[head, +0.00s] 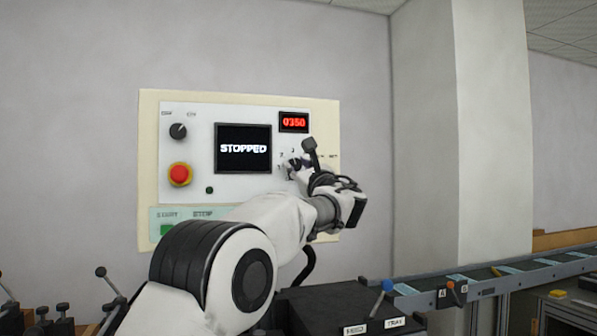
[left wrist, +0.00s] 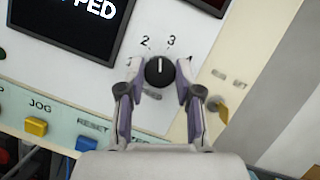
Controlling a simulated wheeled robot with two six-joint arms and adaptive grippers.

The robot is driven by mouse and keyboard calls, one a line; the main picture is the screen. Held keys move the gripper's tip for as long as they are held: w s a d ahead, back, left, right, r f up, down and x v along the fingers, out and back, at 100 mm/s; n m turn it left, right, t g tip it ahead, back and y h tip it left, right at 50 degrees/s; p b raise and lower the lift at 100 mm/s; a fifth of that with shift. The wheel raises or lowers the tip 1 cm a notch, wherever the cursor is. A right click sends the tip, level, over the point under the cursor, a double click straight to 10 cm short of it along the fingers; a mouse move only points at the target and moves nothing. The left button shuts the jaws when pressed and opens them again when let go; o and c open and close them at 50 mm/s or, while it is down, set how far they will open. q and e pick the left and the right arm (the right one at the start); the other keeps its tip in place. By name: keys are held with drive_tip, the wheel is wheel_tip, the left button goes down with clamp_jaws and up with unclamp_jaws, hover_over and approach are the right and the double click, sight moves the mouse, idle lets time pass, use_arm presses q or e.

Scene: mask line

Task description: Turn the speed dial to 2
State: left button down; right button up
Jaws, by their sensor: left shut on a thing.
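The speed dial (left wrist: 160,72) is a round black knob on the white control panel (head: 200,110), with a ring of numbers around it. In the left wrist view the 2 and the 3 show above it. Its white mark points up in the picture, between the 2 and the 3. My left gripper (left wrist: 158,80) has one finger on each side of the knob and is shut on it. In the head view my left gripper (head: 297,168) is at the panel's lower right and mostly hides the dial. My right gripper is not in view.
The screen (head: 243,148) reads STOPPED and the red display (head: 294,122) reads 0350. A red stop button (head: 180,174) and black switch (head: 178,131) are at the panel's left. A yellow JOG button (left wrist: 37,127), blue RESET button (left wrist: 86,143) and brass key (left wrist: 222,110) lie near my gripper.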

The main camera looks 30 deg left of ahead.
use_arm(q)
drive_tip(key=n+g, duration=0.2)
drive_tip(key=n, duration=0.1)
drive_tip(key=shift+w+n, duration=0.15)
drive_tip(key=shift+n, duration=0.15)
drive_tip(key=shift+r+n+g+p, duration=0.1)
drive_tip(key=shift+n+g+p, duration=0.65)
drive_tip(key=shift+n, duration=0.95)
drive_tip(key=shift+n+y, duration=0.3)
drive_tip(key=c, duration=0.8)
unclamp_jaws()
drive_tip(key=shift+w, duration=0.15)
drive_tip(key=shift+o, duration=0.2)
drive_tip(key=shift+w+a+f, duration=0.2)
drive_tip(key=shift+w+f, duration=0.1)
drive_tip(key=shift+w, duration=0.15)
drive_tip(key=shift+s+d, duration=0.15)
drive_tip(key=v, duration=1.1)
drive_tip(key=shift+d, duration=0.35)
drive_tip(key=shift+f, duration=0.1)
